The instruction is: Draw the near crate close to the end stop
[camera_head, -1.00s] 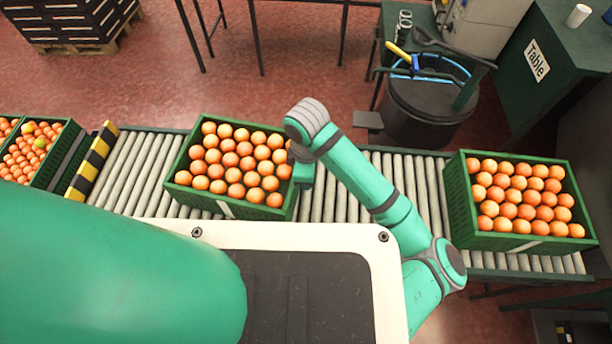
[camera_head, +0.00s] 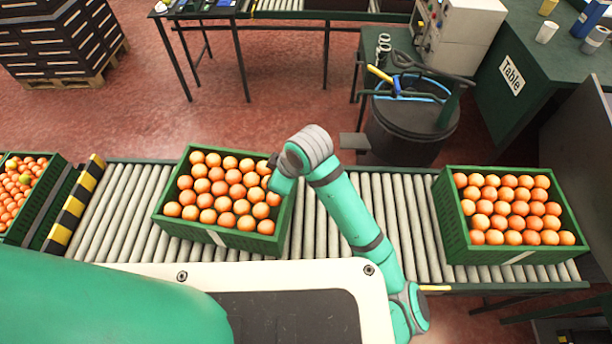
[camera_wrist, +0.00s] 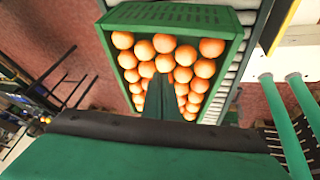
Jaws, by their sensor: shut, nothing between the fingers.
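The near crate (camera_head: 218,236) is green, full of oranges, and sits on the roller conveyor in the middle of the head view. The end stop (camera_head: 75,206), a yellow-and-black striped bar, crosses the conveyor to its left. Several bare rollers separate the two. My gripper (camera_head: 283,184) is at the crate's right side, partly hidden by my wrist. In the wrist view the gripper (camera_wrist: 160,84) is shut and empty, its dark green fingers overlapping the oranges in the crate (camera_wrist: 172,14). I cannot tell whether it touches the crate.
Another green crate of oranges (camera_head: 512,256) stands on the conveyor (camera_head: 405,215) at the right, with bare rollers between. A third crate (camera_head: 42,205) lies beyond the stop. A black bin (camera_head: 410,130) and a table (camera_head: 525,75) stand behind.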

